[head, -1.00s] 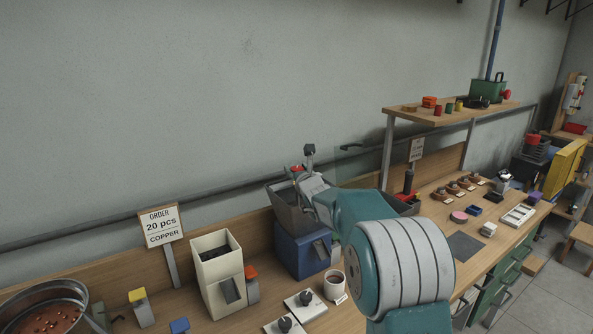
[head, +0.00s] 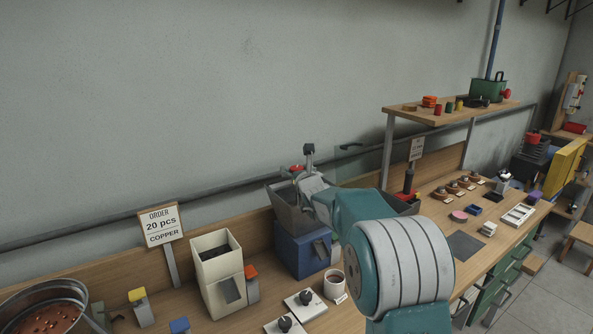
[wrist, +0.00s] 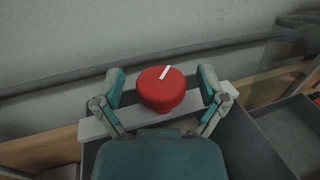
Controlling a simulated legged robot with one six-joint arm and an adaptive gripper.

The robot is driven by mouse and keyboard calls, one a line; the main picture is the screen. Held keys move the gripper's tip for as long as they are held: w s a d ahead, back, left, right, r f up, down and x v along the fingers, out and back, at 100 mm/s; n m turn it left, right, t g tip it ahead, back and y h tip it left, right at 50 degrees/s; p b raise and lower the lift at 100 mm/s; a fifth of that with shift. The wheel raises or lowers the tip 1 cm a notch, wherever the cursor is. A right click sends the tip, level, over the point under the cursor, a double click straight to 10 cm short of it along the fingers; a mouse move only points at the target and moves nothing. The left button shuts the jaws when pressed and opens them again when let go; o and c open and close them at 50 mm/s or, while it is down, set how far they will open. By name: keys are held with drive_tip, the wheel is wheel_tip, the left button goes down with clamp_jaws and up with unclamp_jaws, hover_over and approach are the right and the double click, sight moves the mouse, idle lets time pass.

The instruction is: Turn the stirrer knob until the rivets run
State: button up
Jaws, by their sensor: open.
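The stirrer knob (wrist: 161,88) is red and round, with a white mark that tilts up to the right in the wrist view. In the head view only a bit of the red knob (head: 296,168) shows, over the grey hopper (head: 287,209) on the blue box (head: 299,251). My gripper (wrist: 162,76) is open, with one finger on each side of the knob and a visible gap at both sides. In the head view my gripper (head: 303,168) is above the hopper, partly hidden by its own links. No rivets show in the hopper.
A metal bowl (head: 82,288) with copper-coloured pieces stands at the far left. A cream bin (head: 217,254), an order sign reading 20 pcs copper (head: 160,225) and a mug (head: 335,283) stand nearby. A pipe runs along the wall behind the hopper.

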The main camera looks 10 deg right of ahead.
drive_tip(key=s+d, duration=0.1)
drive_tip(key=s, duration=1.1)
drive_tip(key=shift+f, duration=0.1)
